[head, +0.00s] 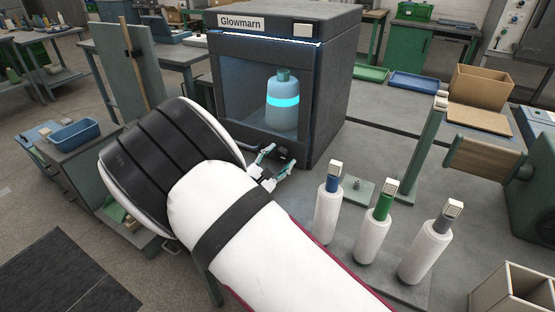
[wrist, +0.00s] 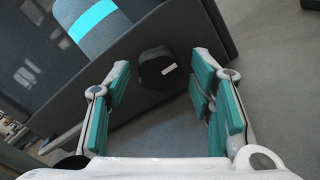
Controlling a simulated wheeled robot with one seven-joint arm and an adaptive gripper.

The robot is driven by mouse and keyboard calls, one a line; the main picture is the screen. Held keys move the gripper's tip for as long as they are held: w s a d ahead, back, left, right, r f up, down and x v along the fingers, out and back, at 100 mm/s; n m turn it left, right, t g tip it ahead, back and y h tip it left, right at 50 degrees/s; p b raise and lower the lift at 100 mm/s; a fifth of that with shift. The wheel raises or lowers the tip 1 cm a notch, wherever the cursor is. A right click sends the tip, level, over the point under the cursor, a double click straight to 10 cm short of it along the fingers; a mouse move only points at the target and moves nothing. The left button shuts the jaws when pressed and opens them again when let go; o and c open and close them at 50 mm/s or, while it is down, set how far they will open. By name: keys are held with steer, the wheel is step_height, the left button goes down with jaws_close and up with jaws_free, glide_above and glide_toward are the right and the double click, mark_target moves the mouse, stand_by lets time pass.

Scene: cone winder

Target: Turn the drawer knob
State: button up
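A black, many-sided knob (wrist: 157,68) with a short white mark sits on the lower front of the dark Glowmarn cabinet (head: 335,85). In the wrist view it is straight ahead, between and beyond my fingertips. My gripper (head: 277,162) is at the cabinet's lower front in the head view. Its teal-padded fingers (wrist: 163,82) are spread wide and hold nothing. They appear apart from the knob; the exact gap is hard to tell. In the head view the knob is small, dark and partly obscured near the fingers.
A blue bottle (head: 283,112) stands behind the cabinet's window. Several white cones, including one with a green top (head: 375,232), stand on the bench right of my arm. A green post (head: 421,150) rises behind them. The grey bench top (head: 296,198) is bare near my gripper.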

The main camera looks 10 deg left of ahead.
steer(key=v, duration=1.2)
steer(key=shift+r, duration=0.1)
stand_by(0.4)
